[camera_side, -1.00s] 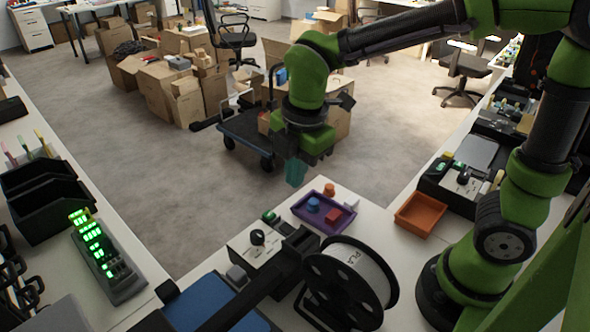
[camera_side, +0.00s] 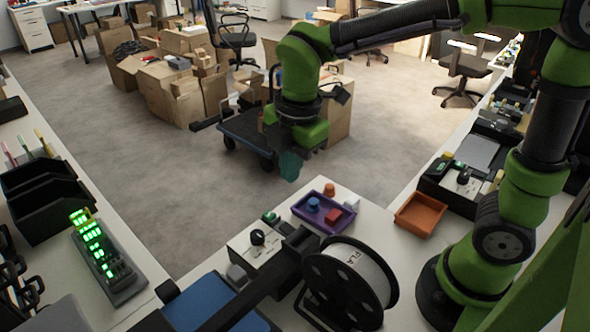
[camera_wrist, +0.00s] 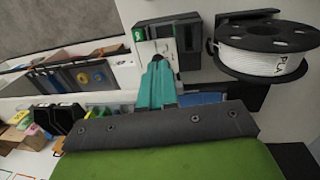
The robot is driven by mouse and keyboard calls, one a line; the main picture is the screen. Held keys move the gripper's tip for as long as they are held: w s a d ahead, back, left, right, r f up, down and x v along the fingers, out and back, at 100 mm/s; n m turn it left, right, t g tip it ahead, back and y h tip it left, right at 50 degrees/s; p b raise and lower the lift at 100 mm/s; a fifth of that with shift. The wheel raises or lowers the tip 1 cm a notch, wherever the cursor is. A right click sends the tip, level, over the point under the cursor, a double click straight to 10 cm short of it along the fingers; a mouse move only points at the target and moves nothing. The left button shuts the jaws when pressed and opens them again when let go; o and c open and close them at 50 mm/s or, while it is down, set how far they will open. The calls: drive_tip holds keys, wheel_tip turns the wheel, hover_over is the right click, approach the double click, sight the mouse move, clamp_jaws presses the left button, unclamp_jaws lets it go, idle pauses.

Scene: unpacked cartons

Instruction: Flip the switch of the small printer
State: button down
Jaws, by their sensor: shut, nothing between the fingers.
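The small printer has a blue bed (camera_side: 212,302), a dark frame and a pale control box (camera_side: 245,248). A black knob (camera_side: 257,238) sits on the box, and a small green-lit switch (camera_side: 270,216) is at its far end. My gripper (camera_side: 290,167) has teal fingers, shut and empty, above and beyond the switch in the side view. The fingers (camera_wrist: 158,72) cover part of the box in the wrist view; I see no clear contact.
A white filament spool (camera_side: 350,277) stands right of the control box. A purple tray (camera_side: 303,222) with small coloured pieces and an orange tray (camera_side: 420,214) are on the bench. Another machine with a knob (camera_side: 463,176) is at right. Air above the switch looks clear.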

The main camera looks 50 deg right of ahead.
sight(284, 226)
drive_tip(key=f, duration=0.4)
drive_tip(key=w+f, duration=0.1)
drive_tip(key=f, duration=0.8)
drive_tip(key=shift+w+f, duration=0.2)
drive_tip(key=shift+w, duration=0.1)
drive_tip(key=shift+f, duration=0.1)
